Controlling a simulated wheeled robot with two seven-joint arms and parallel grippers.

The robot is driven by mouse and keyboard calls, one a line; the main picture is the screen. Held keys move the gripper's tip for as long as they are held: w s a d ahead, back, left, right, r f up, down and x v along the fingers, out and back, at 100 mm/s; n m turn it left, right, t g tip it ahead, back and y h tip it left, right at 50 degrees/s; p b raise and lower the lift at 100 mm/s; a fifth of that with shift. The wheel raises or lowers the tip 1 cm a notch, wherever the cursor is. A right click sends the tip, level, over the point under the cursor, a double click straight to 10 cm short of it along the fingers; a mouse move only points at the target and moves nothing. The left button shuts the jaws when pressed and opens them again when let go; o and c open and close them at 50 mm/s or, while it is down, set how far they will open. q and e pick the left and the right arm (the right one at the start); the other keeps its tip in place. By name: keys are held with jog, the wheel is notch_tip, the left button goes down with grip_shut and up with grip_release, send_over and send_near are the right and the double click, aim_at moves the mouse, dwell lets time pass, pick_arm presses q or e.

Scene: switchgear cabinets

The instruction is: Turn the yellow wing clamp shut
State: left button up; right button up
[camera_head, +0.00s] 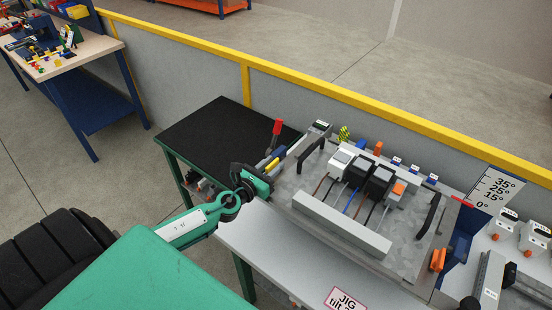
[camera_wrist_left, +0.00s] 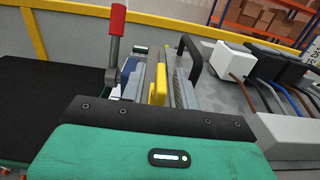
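The yellow wing clamp (camera_wrist_left: 158,84) stands upright at the left edge of the grey jig plate. It also shows in the head view (camera_head: 272,164), partly hidden by my left gripper. My left gripper (camera_head: 271,169) is at the clamp. In the left wrist view its two grey fingers (camera_wrist_left: 160,88) stand on either side of the yellow wing, with a narrow gap visible on the right side. Contact on the left side is hard to tell. My right gripper is not in view.
A red-handled lever (camera_head: 277,128) stands upright just beyond the clamp. The jig plate (camera_head: 409,252) carries black handles, wired blocks and a grey bar (camera_head: 340,224). An orange clamp (camera_head: 438,260) sits at its right edge. A black-topped table area (camera_head: 215,135) to the left is clear.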

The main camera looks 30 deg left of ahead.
pick_arm(q)
jog(key=shift+w+d, duration=0.1)
jog(key=shift+w, duration=1)
grip_shut()
